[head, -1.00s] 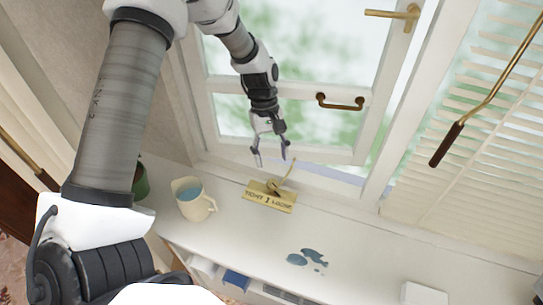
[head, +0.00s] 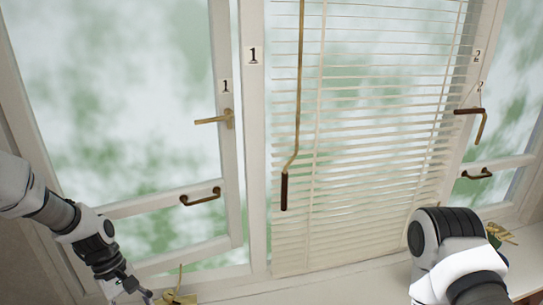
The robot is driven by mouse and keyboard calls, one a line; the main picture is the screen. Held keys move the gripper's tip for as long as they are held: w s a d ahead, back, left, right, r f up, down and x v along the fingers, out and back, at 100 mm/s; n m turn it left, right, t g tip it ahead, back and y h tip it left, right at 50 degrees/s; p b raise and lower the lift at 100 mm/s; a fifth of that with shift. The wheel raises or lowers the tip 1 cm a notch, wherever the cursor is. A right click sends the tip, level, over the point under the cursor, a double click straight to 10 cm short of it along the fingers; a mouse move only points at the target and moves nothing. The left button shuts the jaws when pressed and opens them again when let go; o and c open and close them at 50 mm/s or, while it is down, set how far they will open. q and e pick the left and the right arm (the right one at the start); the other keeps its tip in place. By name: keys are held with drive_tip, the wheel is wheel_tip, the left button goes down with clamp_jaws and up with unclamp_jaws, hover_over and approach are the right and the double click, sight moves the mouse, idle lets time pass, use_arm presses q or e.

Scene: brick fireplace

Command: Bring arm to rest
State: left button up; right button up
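My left gripper (head: 130,292) hangs at the lower left in the head view, in front of the left window. Its fingers are partly cut off by the bottom edge, so whether they are open or shut is unclear. A brass lever piece (head: 178,296) on the sill is just to its right; I see no contact. A section of my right arm (head: 455,255) stands at the lower right; its gripper is not in view.
The left window sash (head: 130,207) has a brass handle (head: 215,119) and a dark pull (head: 200,197). White slatted blinds (head: 365,130) with a hanging crank rod (head: 298,100) fill the middle. A right window pull (head: 476,174) and hanging crank (head: 478,122) are near my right arm.

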use_arm(q)
drive_tip(key=s+d+f+m+g+y+b, duration=0.1)
drive_tip(key=s+d+f+m+y+b, duration=0.15)
drive_tip(key=s+f, duration=1.1)
drive_tip(key=s+d+f+m+g+y+b, duration=0.1)
drive_tip(key=s+d+f+m+b, duration=0.25)
drive_tip(key=s+f, duration=1)
drive_tip(key=w+m+t, duration=0.1)
drive_tip(key=w+r+m+t, duration=0.1)
drive_tip(key=t, duration=0.1)
drive_tip(key=w+a+r+m+t, duration=0.1)
drive_tip(key=w+m, duration=0.1)
drive_tip(key=shift+t, duration=0.4)
use_arm(e)
wheel_tip(320, 180, down, 6)
drive_tip(key=shift+s, duration=0.3)
use_arm(q)
drive_tip(key=shift+w, duration=0.1)
